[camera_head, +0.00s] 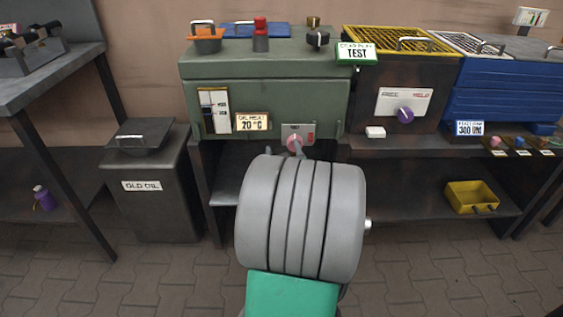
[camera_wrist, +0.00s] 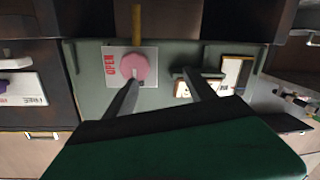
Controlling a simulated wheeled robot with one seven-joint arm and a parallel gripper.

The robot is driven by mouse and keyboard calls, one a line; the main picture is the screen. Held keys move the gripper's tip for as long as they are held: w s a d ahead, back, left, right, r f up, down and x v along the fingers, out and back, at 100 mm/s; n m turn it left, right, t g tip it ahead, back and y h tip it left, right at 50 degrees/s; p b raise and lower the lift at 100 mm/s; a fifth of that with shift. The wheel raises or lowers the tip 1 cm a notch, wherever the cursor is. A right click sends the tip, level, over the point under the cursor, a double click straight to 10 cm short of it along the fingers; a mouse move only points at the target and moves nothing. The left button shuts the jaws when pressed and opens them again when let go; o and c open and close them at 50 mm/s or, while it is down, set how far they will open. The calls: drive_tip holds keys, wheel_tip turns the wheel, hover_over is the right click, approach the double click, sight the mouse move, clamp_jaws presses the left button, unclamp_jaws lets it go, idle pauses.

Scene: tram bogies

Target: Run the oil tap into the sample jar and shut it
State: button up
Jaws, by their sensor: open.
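The oil tap's pink knob (camera_head: 295,144) is on a small plate low on the front of the green gearbox (camera_head: 290,100). In the wrist view, which is upside down, the knob (camera_wrist: 134,66) sits beside a red OPEN label. An amber strip (camera_wrist: 137,24) runs from the plate to the picture's top; it looks like oil running, but I cannot be sure. My gripper (camera_wrist: 162,77) is open, one finger overlapping the knob's edge in the picture. Contact cannot be told. I cannot make out the sample jar in either view.
A grey OLD OIL bin (camera_head: 153,190) stands left of the gearbox. A dark unit with a purple knob (camera_head: 405,114) is to the right. A yellow tray (camera_head: 472,196) sits on the lower shelf. A white plate with a purple knob also shows in the wrist view (camera_wrist: 20,88).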

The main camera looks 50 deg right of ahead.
sight(294, 136)
drive_tip(key=shift+s+d+f+m+h+b, duration=0.3)
drive_tip(key=shift+s+d+f+h, duration=0.3)
drive_tip(key=shift+s+d+f, duration=0.35)
drive_tip(key=shift+g+h, duration=0.3)
drive_tip(key=shift+h, duration=0.1)
drive_tip(key=x, duration=0.5)
drive_tip(key=b+x, duration=0.1)
drive_tip(key=x, duration=0.2)
drive_tip(key=shift+s+d+r, duration=0.2)
drive_tip(key=shift+d+r, duration=0.15)
drive_tip(key=shift+r, duration=0.05)
drive_tip(key=shift+c, duration=0.3)
